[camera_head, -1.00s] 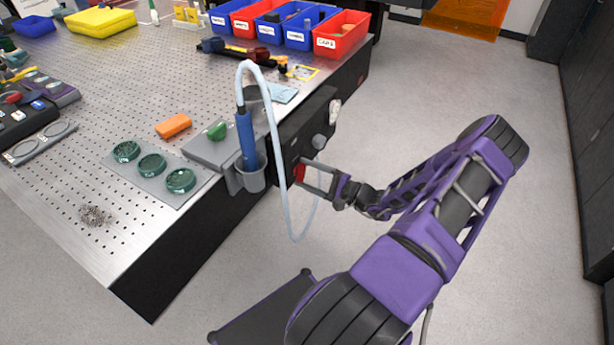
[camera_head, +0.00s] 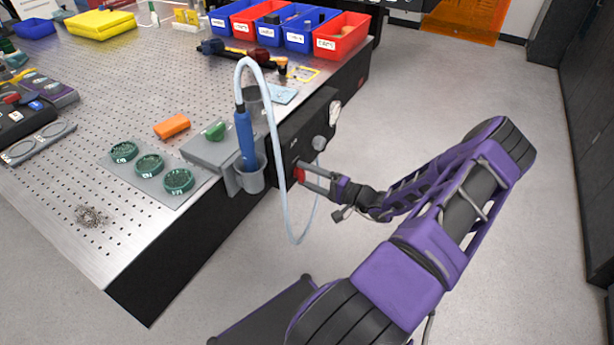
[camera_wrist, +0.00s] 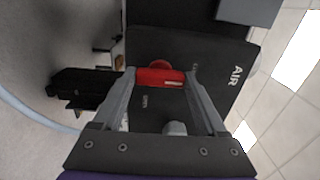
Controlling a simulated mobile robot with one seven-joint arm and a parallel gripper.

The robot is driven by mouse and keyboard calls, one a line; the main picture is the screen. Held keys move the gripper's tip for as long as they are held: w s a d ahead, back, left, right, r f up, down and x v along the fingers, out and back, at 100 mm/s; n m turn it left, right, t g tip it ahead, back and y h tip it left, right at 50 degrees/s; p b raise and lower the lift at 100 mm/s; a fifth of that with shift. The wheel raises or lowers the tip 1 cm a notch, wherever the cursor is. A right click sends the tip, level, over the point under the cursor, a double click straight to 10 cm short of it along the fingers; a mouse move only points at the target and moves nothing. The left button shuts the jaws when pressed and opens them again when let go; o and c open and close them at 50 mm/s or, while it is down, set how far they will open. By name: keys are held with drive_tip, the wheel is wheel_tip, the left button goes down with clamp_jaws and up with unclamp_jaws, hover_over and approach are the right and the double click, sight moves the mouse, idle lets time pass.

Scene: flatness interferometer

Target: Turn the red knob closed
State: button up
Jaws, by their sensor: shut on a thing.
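The red knob (camera_head: 300,173) sits on a dark panel (camera_head: 308,130) on the side of the table. In the wrist view the red knob (camera_wrist: 160,78) lies between the two fingertips of my gripper (camera_wrist: 160,76), on a dark plate marked "AIR". My gripper (camera_head: 303,175) reaches the panel from the right, with both fingers shut on the knob. The knob's far side is hidden by the fingers and panel.
A pale hose (camera_head: 278,130) loops from a blue handpiece (camera_head: 245,138), standing in a grey cup (camera_head: 250,181), down in front of the panel near my gripper. A grey round knob (camera_head: 319,143) and a gauge (camera_head: 334,111) are farther along the panel. Open floor lies right.

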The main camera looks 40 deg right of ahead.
drive_tip(key=o, duration=1.3)
drive_tip(key=v, duration=1.7)
drive_tip(key=shift+s, duration=0.2)
